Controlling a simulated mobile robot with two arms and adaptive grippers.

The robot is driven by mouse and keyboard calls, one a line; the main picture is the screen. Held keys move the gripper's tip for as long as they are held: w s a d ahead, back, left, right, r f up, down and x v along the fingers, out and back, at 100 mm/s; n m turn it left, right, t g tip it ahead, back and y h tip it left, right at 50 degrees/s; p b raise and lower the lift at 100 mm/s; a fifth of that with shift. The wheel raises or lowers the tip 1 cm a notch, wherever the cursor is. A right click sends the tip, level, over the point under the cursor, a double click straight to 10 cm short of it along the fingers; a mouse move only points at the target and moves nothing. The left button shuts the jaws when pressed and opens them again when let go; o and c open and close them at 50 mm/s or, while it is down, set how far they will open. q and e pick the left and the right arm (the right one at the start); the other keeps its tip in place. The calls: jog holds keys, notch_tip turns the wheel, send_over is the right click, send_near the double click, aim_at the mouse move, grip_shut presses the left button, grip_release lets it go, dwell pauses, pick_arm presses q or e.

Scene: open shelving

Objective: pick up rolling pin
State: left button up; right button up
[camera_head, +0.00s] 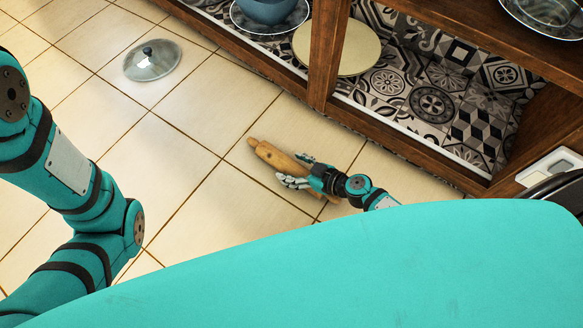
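The wooden rolling pin (272,154) lies slantwise on the tiled floor in front of the shelving. One handle points up and to the left. Its lower right part is partly hidden by my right gripper. My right gripper (294,171) is low over the pin, with its fingers spread to either side of it. It looks open; whether the fingers touch the pin cannot be made out. My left arm comes in at the left, but its gripper is not in view.
A glass lid (152,60) lies on the floor at the upper left. The wooden shelving (325,50) stands behind the pin, holding a blue pot (266,10), a round board (338,48) and a glass dish (548,14). The floor left of the pin is clear.

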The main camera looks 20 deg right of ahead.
grip_shut()
jog(key=shift+r, duration=0.1)
dwell(0.3)
